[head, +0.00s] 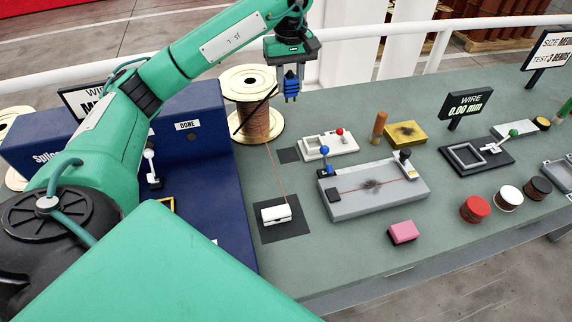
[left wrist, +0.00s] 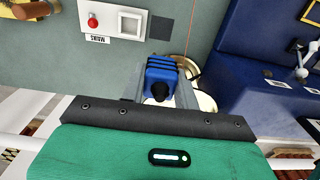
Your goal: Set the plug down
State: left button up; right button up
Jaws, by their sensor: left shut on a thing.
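My left gripper (head: 291,68) hangs in the air at the back of the bench, pointing down. It is shut on a blue ribbed block with gold prongs below, which looks like the plug (head: 291,84). The plug also shows between the fingers in the left wrist view (left wrist: 161,70), with a dark round part on it. It is above and apart from the bench (head: 345,240). A small empty dark pad (head: 289,155) lies on the bench below it, beside a white device with a red knob (head: 327,146). My right gripper is not in view.
A large wire spool (head: 248,82) stands left of the gripper. Its thin wire runs to a white block (head: 276,214) on a dark square. A grey fixture (head: 374,198), pink block (head: 403,232) and blue cabinet (head: 205,175) stand around. A white rail (head: 440,50) runs behind.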

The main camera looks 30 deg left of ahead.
pick_arm(q)
jog(key=shift+s+f, duration=0.1)
jog(key=shift+s, duration=0.05)
jog(key=shift+f, duration=0.3)
notch_tip(320, 180, down, 16)
jog(key=p, duration=0.3)
jog(key=shift+a+r, duration=0.1)
jog(key=shift+r, duration=0.1)
notch_tip(320, 180, down, 3)
jog(key=shift+r+p, duration=0.1)
jog(key=shift+p, duration=0.5)
jog(key=shift+f, duration=0.4)
jog(key=shift+f, duration=0.1)
